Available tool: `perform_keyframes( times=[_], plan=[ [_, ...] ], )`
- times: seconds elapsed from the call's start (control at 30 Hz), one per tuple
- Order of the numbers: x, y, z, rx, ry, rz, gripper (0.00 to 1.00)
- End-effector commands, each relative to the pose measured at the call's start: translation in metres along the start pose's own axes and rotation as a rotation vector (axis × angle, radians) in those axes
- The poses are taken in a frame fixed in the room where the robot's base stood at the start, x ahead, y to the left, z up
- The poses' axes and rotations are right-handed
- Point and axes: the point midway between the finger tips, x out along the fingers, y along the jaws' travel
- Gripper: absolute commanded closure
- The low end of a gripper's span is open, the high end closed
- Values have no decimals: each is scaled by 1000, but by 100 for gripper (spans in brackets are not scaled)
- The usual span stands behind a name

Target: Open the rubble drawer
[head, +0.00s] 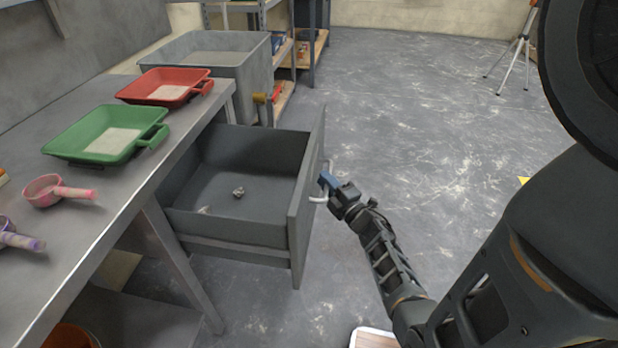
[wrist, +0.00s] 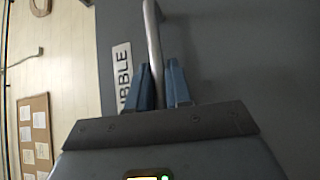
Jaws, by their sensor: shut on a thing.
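The rubble drawer (head: 303,190) is grey and stands well out from under the workbench, so its inside shows in the head view. A small grey lump (head: 239,192) lies on its floor. My gripper (head: 325,184) is at the outer face of the drawer front. Its blue fingers (wrist: 160,86) are shut on the metal bar handle (wrist: 152,40), one finger on each side of it.
The workbench (head: 95,225) on the left holds a red tray (head: 150,76), a green tray (head: 70,130), a pink scoop (head: 45,190) and a purple scoop (head: 20,240). A large grey tub (head: 245,65) stands behind the drawer. The floor (head: 420,110) to the right is mostly clear. A tripod (head: 518,50) stands far back.

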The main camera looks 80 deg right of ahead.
Motion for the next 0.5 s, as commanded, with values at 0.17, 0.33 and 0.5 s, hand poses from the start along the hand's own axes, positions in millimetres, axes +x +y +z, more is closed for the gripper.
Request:
perform_keyframes(
  times=[0.17, 0.33, 0.5],
  plan=[
    [-12, 2, 10, 0, 1, -3, 100],
    [-15, 2, 14, 0, 0, -3, 100],
    [-15, 2, 14, 0, 0, -3, 100]
  ],
)
